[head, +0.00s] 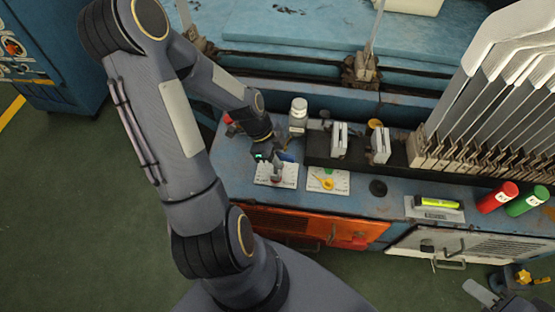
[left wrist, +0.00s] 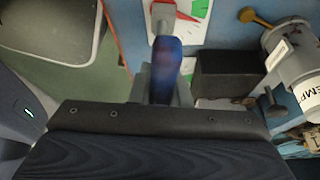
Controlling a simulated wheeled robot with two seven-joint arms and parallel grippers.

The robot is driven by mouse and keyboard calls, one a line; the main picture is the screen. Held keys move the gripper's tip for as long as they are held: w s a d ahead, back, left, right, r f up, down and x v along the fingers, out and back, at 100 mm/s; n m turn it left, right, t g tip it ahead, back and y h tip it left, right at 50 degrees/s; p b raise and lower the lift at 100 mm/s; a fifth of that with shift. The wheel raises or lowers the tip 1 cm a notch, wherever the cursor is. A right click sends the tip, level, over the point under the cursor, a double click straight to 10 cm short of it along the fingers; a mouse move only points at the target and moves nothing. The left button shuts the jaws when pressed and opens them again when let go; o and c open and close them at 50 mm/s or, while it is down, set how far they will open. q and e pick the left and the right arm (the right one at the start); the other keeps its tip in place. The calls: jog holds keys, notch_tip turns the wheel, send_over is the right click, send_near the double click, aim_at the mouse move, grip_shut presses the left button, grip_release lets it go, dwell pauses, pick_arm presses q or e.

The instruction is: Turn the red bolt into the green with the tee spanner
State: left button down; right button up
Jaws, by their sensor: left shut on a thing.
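My left gripper (head: 268,155) is over the left white dial plate (head: 261,180) on the blue bench top. In the left wrist view the gripper (left wrist: 163,92) is shut on the blue handle (left wrist: 167,65) of the tee spanner. A grey part (left wrist: 163,12) stands beyond the handle, over a white plate with green and red marks (left wrist: 196,12). A small red and grey upright part (head: 277,170) shows at the plate in the head view. Whether the spanner is seated on the bolt is hidden. I cannot make out my right gripper.
A second dial plate (head: 342,187) with a yellow lever (head: 326,184) lies to the right. Further right are a black puck (head: 378,188), a yellow-green tube (head: 437,203), red (head: 497,198) and green (head: 527,201) cylinders, and upright white boards (head: 500,75).

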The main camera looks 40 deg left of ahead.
pick_arm(q)
jog(key=n+t+b, duration=0.1)
jog(key=n, duration=0.2)
jog(key=shift+w+n+y, duration=0.1)
jog(key=shift+n+y, duration=0.2)
jog(key=shift+y, duration=0.1)
jog(key=shift+a+m+h, duration=0.1)
jog(key=shift+m+h, duration=0.2)
jog(key=shift+m, duration=0.4)
jog(key=shift+r+p, duration=2.5)
jog(key=shift+r, duration=0.55)
